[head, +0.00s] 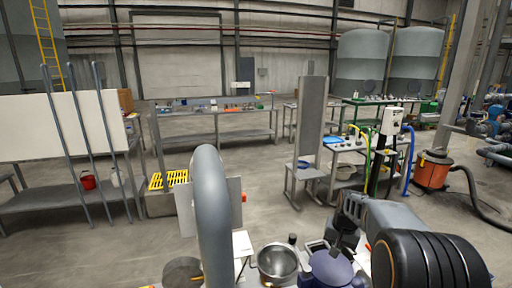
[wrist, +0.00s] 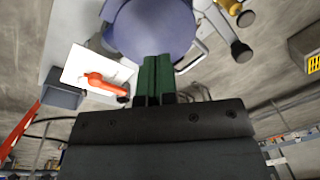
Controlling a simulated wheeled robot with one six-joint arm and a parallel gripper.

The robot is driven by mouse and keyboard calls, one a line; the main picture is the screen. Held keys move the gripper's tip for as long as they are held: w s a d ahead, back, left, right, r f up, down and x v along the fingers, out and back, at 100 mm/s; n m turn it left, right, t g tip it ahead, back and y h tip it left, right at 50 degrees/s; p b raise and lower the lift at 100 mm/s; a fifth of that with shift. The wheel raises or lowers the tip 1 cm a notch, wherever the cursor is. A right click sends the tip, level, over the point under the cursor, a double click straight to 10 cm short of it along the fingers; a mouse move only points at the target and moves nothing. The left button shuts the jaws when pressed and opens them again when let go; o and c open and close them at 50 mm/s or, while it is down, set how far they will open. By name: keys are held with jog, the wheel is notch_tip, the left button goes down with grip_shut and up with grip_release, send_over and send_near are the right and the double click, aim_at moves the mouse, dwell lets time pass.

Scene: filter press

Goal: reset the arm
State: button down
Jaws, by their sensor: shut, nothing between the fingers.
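My gripper shows in the wrist view (wrist: 153,62), its two green fingers together with nothing between them. Beyond the fingertips is a round blue-purple object (wrist: 150,22); I cannot tell whether they touch it. The same object seems to be the blue-purple round thing (head: 331,270) at the bottom of the head view. My arm comes in from the lower right of the head view and bends down over the bench there; the fingertips are hard to make out in that view.
A metal bowl (head: 277,262) sits left of the blue-purple object. A thick grey curved pipe (head: 213,200) rises left of the bowl. In the wrist view, a white plate with an orange-red handle (wrist: 100,82) lies left of my fingers. Open floor (head: 262,170) spreads behind the bench.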

jog(key=s+a+r+n+t, duration=0.1)
jog(key=s+a+r+n, duration=0.1)
jog(key=s, duration=0.9)
jog(key=s+a+r+n+t+h, duration=0.1)
jog(key=s+a+r, duration=0.3)
jog(key=s, duration=0.6)
jog(key=shift+s+a+r+n+t, duration=0.35)
jog(key=shift+a+n+t, duration=0.35)
jog(key=shift+a, duration=0.45)
jog(key=c, duration=1.8)
grip_release()
